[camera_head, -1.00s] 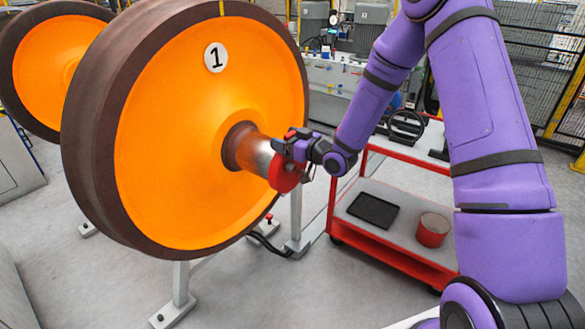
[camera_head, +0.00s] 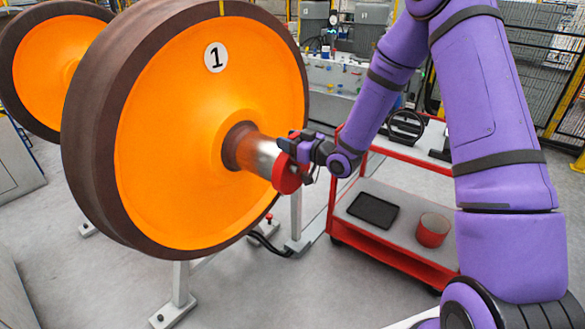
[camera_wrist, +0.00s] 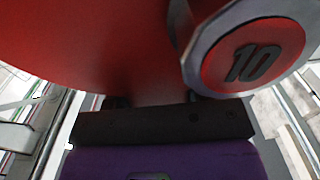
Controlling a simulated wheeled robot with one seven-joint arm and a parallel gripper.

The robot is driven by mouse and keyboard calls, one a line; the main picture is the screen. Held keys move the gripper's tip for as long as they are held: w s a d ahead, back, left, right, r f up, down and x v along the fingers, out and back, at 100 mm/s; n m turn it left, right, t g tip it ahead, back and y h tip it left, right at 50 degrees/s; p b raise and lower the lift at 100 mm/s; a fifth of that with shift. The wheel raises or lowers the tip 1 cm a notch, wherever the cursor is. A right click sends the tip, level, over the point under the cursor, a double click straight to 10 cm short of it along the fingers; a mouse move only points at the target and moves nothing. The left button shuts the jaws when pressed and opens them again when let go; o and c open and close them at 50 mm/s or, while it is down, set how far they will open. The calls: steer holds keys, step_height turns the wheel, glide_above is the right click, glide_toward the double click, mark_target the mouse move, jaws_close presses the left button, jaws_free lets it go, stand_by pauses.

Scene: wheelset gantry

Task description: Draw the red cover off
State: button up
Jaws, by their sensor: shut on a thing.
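The red cover (camera_head: 287,176) sits at the outer end of the bare metal axle end (camera_head: 262,158), which sticks out of the orange wheel marked 1 (camera_head: 190,130). My gripper (camera_head: 294,146) is at the cover's upper edge. In the wrist view the red cover (camera_wrist: 90,45) fills the upper left, and a red part of it runs down to my gripper (camera_wrist: 160,122), which is shut on it. The fingertips are mostly hidden. A many-sided metal piece with a red face marked 10 (camera_wrist: 252,55) shows at upper right.
A red cart (camera_head: 385,255) stands to the right, with a dark tray (camera_head: 373,210) and a red round tin (camera_head: 433,230) on its lower shelf. A grey stand (camera_head: 180,290) is under the wheel. A second orange wheel (camera_head: 45,65) is behind at left. The floor in front is clear.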

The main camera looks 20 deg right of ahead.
steer(key=shift+v, duration=1.85)
